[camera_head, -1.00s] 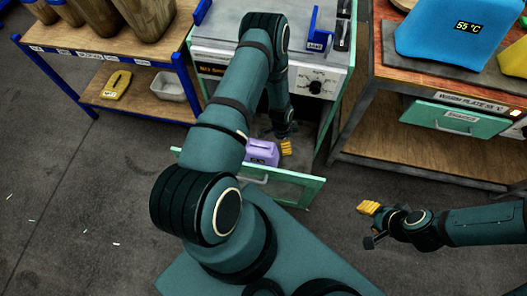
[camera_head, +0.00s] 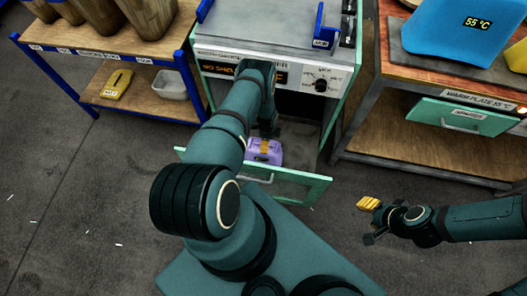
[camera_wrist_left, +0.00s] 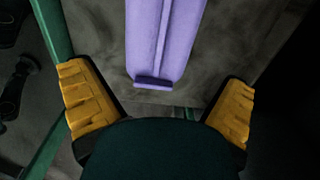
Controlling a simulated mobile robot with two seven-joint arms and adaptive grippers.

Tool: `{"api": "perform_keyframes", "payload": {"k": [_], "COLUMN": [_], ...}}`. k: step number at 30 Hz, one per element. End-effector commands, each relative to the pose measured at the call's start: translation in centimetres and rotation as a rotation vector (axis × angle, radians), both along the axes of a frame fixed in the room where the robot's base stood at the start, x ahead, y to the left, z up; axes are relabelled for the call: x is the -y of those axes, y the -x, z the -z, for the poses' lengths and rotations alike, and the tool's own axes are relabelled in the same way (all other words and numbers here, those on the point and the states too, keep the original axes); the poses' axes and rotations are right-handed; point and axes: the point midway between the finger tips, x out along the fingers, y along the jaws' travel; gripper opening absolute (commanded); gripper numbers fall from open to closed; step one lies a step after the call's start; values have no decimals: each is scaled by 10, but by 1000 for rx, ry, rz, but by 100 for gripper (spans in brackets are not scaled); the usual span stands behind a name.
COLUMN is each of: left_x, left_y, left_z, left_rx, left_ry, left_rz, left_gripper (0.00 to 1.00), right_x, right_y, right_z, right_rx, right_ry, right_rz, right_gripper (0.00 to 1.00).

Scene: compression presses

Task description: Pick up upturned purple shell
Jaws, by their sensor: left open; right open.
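The purple shell (camera_head: 275,157) lies in the open lower drawer of the press in the head view. In the left wrist view the shell (camera_wrist_left: 165,40) is at the top middle, with a ridge along it and a dark slot at its near end. My left gripper (camera_wrist_left: 158,84) is open, its yellow fingers spread to either side below the shell, apart from it. In the head view one yellow finger of the left gripper (camera_head: 264,145) overlaps the shell; the rest is hidden by my arm. My right gripper (camera_head: 371,220) is open and empty above the floor at right.
The green-edged drawer front (camera_head: 300,186) stands in front of the shell, and the press (camera_head: 220,62) rises behind. A warm-plate bench (camera_head: 415,152) is at right with a blue shell (camera_head: 435,35) on top. A shelf bench (camera_head: 140,98) is at left.

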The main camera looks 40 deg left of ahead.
Motion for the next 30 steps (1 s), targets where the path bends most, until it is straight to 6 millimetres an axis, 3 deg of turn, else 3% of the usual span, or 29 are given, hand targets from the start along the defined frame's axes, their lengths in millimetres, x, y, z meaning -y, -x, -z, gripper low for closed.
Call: {"api": "perform_keyframes", "payload": {"k": [10,20,23,27,29,30], "left_x": [1,1,1,1,1,1], "left_y": [2,2,2,2,2,2], "left_z": [46,51,51,51,51,51], "left_rx": [0,1,1,1,1,0], "left_ry": [0,0,0,0,0,0], "left_rz": [-1,-1,-1,-1,-1,-1], "left_gripper": [100,100,72,23,3,0], "right_x": [0,0,0,0,0,0], "right_y": [-3,-4,-4,-4,-4,-4], "right_z": [17,18,18,18,18,18], "right_rx": [8,10,10,10,9,10], "right_ry": [1,1,1,1,1,1], "right_rz": [2,2,2,2,1,2], "right_gripper": [47,47,47,47,47,47]}}
